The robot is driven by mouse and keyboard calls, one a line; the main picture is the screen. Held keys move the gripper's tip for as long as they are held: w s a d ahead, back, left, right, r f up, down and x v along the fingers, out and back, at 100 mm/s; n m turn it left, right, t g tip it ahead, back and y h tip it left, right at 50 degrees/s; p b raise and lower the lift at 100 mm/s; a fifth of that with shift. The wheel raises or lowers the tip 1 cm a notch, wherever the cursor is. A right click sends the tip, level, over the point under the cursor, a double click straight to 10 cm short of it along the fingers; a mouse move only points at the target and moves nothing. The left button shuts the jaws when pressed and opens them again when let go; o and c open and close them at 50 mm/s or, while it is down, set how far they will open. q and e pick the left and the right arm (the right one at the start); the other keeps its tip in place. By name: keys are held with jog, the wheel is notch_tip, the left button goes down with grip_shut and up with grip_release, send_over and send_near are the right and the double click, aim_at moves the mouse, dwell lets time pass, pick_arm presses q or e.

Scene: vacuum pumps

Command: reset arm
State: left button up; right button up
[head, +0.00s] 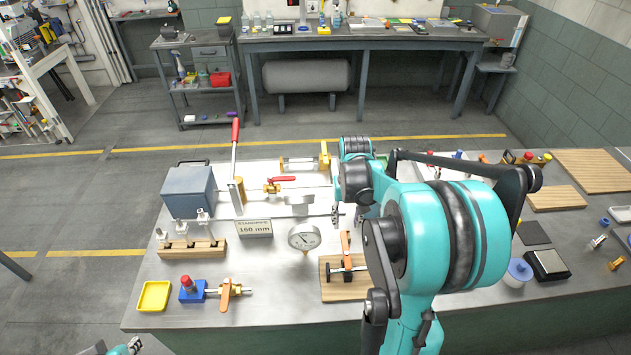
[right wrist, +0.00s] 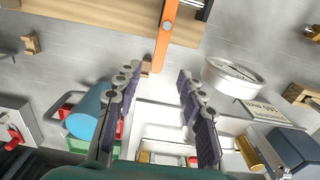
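My right arm reaches over the table (head: 270,315) from the front right in the head view. Its gripper (head: 336,214) is partly hidden by the arm, right of the pressure gauge (head: 304,237). In the right wrist view my right gripper (right wrist: 157,80) has its two fingers spread apart with nothing held between them. It hangs above the table, between the gauge (right wrist: 232,76) and a blue cylinder (right wrist: 90,116). Of my left arm only a small teal and grey part (head: 128,348) shows at the bottom left edge, and its finger state is unclear.
A wooden board with an orange clamp (head: 345,270), a "160 mm" sign (head: 255,228), a blue-grey box (head: 188,190), a yellow tray (head: 154,296) and a red-handled lever (head: 235,150) stand on the table. The front left table area has some bare room.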

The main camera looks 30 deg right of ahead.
jog(key=s+a+f+n+t+b, duration=0.1)
jog(key=s+a+n+t+b, duration=0.1)
jog(key=a, duration=0.9)
jog(key=s+a+f+n+t+b, duration=0.2)
jog(key=s+a+t+b, duration=0.3)
jog(key=a+b, duration=0.3)
jog(key=a+n, duration=0.1)
jog(key=a, duration=0.2)
jog(key=shift+s+n, duration=0.3)
jog(key=shift+s, duration=0.05)
jog(key=shift+c, duration=0.7)
jog(key=shift+d, duration=0.15)
